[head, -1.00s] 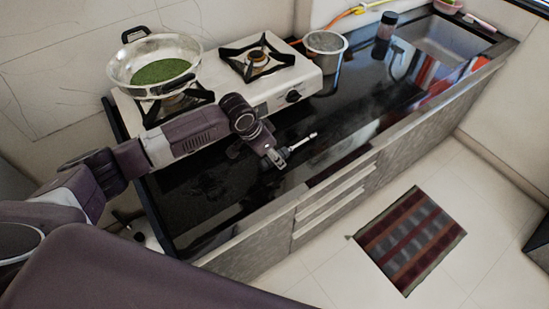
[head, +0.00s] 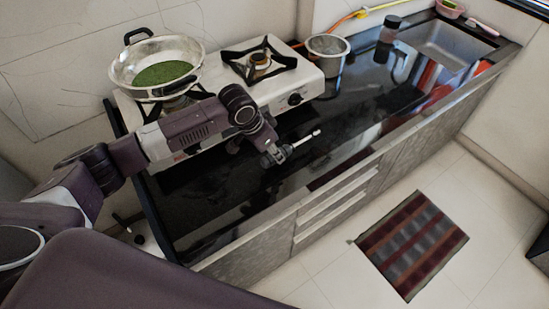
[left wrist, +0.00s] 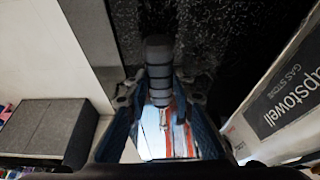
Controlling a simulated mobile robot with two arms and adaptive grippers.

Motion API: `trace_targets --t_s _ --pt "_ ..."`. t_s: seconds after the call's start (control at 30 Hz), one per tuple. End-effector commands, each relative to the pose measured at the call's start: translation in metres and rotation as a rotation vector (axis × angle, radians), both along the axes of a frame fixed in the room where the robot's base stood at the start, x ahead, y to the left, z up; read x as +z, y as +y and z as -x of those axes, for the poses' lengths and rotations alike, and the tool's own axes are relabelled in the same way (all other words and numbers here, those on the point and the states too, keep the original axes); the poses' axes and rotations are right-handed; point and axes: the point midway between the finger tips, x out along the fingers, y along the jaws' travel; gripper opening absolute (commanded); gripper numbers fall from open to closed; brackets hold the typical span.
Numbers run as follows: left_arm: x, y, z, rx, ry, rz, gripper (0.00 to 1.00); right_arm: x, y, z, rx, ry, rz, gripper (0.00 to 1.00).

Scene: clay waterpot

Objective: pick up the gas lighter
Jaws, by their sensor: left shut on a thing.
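The gas lighter is a thin rod with a bright silvery end (head: 309,136) in the head view, pointing up and to the right from my left gripper (head: 279,155) over the black counter. In the left wrist view its dark grey, banded round body (left wrist: 158,68) lies between the two fingers of my left gripper (left wrist: 158,92). The gripper is shut on it. The fingers cover part of its sides. From the head view I cannot tell how far the lighter is above the counter. My right gripper is not in view.
The white gas stove (head: 287,100) stands behind my left arm, with a steel pan (head: 190,49) of green food on its left burner. A steel pot (head: 327,56) and a dark-lidded jar (head: 387,37) stand farther right. The black counter (head: 340,142) is clear near the front.

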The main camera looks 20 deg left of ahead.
Motion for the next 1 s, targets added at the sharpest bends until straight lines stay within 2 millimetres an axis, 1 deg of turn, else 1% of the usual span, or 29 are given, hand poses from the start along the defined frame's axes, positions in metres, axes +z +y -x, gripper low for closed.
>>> trace_targets --t_s 0.03,0.17,0.3,0.4,0.5,0.6,0.7,0.83,1.0 --pt "0.014 0.000 -0.002 -0.001 -0.009 0.002 0.00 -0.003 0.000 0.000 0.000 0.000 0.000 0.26" --pt "0.051 0.000 -0.003 0.000 -0.010 0.002 0.00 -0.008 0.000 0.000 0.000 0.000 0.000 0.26" --pt "0.094 0.000 -0.002 -0.002 -0.010 0.002 0.00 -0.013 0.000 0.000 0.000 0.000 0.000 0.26" --pt "0.121 0.000 -0.002 0.000 -0.008 0.002 0.00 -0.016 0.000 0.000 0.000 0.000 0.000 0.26" --pt "0.143 0.000 -0.002 0.000 -0.007 0.002 0.00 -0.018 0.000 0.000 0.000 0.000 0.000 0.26" --pt "0.160 0.000 -0.001 0.000 -0.005 0.001 0.00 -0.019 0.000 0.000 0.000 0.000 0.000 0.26" --pt "0.170 0.000 -0.001 0.000 -0.004 0.002 0.00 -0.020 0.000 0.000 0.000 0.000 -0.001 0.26" --pt "0.176 0.000 -0.001 0.000 -0.002 0.001 0.00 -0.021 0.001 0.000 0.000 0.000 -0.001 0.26" --pt "0.178 0.000 -0.001 0.001 -0.001 0.001 0.00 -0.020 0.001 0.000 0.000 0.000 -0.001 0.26"
